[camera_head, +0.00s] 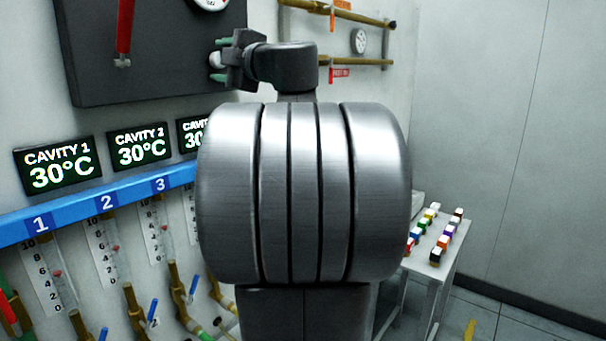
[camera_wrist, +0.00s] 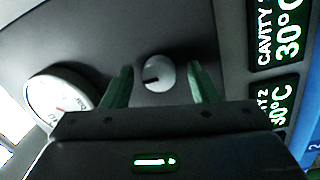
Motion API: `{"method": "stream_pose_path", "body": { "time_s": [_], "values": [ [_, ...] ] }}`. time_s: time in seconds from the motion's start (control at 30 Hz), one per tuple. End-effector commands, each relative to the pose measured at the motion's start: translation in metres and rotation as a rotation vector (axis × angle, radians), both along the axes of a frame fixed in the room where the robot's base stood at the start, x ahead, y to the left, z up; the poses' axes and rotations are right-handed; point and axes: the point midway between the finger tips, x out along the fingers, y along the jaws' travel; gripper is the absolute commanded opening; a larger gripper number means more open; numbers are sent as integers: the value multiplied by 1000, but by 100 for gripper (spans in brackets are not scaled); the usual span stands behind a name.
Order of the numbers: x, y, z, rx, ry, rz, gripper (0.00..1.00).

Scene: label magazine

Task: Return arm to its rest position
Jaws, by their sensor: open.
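My gripper (camera_head: 219,60) is raised in front of the dark panel (camera_head: 150,75) at the upper left of the head view. Its two green fingers stand apart. A round whitish knob (camera_head: 214,60) on the panel shows between them. In the wrist view my gripper (camera_wrist: 162,76) is open, with one finger on each side of the knob (camera_wrist: 159,73). A gap shows between the knob and each finger. I cannot tell how far the fingertips are from the panel. My grey arm fills the middle of the head view and hides what lies behind it.
A white dial gauge (camera_wrist: 62,97) is beside my gripper. A red lever (camera_head: 124,30) hangs on the panel. Lit cavity displays (camera_head: 58,165), a blue numbered rail (camera_head: 95,205) and flow tubes with valves are below. A small table (camera_head: 425,262) with coloured blocks stands right; the floor there looks open.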

Motion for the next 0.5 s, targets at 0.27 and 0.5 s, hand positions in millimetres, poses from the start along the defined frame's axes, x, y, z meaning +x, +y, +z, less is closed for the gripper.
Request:
{"method": "stream_pose_path", "body": {
  "time_s": [0.27, 0.5],
  "values": [
    [0, 0, 0, 120, 153, -1, 54],
    [0, 0, 0, 213, 272, -1, 54]
  ]
}}
